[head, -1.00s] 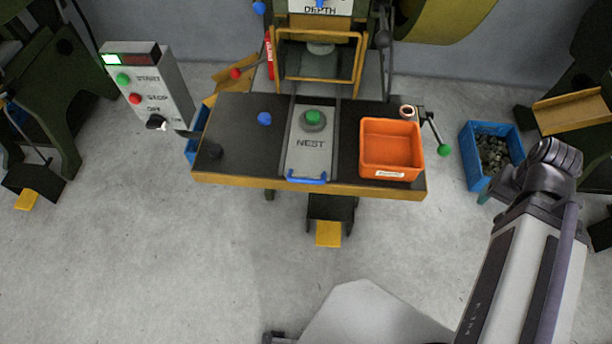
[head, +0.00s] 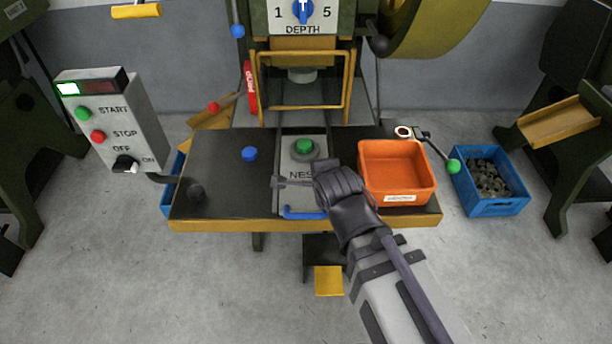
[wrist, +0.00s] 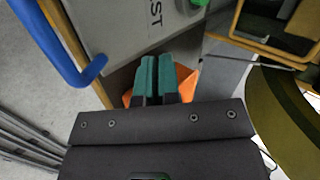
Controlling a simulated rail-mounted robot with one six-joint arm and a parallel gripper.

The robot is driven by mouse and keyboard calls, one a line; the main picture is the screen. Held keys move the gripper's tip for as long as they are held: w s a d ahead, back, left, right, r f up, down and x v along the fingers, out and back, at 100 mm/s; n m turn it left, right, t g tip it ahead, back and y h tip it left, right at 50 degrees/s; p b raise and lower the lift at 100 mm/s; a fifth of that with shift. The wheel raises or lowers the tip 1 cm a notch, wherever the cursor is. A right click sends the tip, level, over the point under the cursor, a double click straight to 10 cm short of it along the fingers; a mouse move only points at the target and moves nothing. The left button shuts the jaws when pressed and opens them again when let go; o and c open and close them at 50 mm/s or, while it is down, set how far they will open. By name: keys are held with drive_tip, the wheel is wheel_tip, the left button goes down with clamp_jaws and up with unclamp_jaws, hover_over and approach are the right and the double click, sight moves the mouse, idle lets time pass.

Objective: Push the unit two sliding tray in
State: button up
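The sliding tray (head: 289,200) is a flat grey plate marked NEST, drawn out over the black table toward its front edge. It has a blue handle (head: 300,214) at its front end and a round green-topped piece (head: 304,146) on it. My gripper (head: 276,183) is over the front part of the tray and hides part of its lettering. In the wrist view the teal fingers (wrist: 156,78) lie side by side, shut with nothing between them. The tray (wrist: 125,22) and its handle (wrist: 72,68) show beyond and left of them. I cannot tell whether they touch the tray.
An orange bin (head: 397,172) stands on the table right of the tray, close to my wrist. The press's yellow guard frame (head: 347,85) is behind. A control box (head: 112,120) stands left, a blue crate (head: 490,205) right. A blue knob (head: 250,154) is left of the tray.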

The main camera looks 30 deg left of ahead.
sight(307, 161)
drive_tip(key=shift+s+a, duration=0.3)
drive_tip(key=shift+a, duration=0.1)
clamp_jaws()
drive_tip(key=shift+r, duration=0.1)
drive_tip(key=shift+w+f, duration=0.2)
drive_tip(key=b+x, duration=0.7)
drive_tip(key=x, duration=0.2)
drive_tip(key=shift+w+a+f, duration=0.1)
drive_tip(key=shift+w+f, duration=0.05)
drive_tip(key=shift+f, duration=0.15)
drive_tip(key=w+a, duration=0.2)
drive_tip(key=w, duration=0.1)
drive_tip(key=shift+a+r, duration=0.2)
drive_tip(key=shift+a, duration=0.1)
drive_tip(key=shift+w, duration=0.1)
drive_tip(key=shift+a, duration=0.1)
drive_tip(key=w+a, duration=0.3)
drive_tip(key=w, duration=0.2)
drive_tip(key=w+a, duration=0.3)
drive_tip(key=w, duration=0.2)
drive_tip(key=w+a, duration=0.3)
drive_tip(key=w, duration=0.2)
drive_tip(key=shift+w+a, duration=0.2)
drive_tip(key=shift+a, duration=0.1)
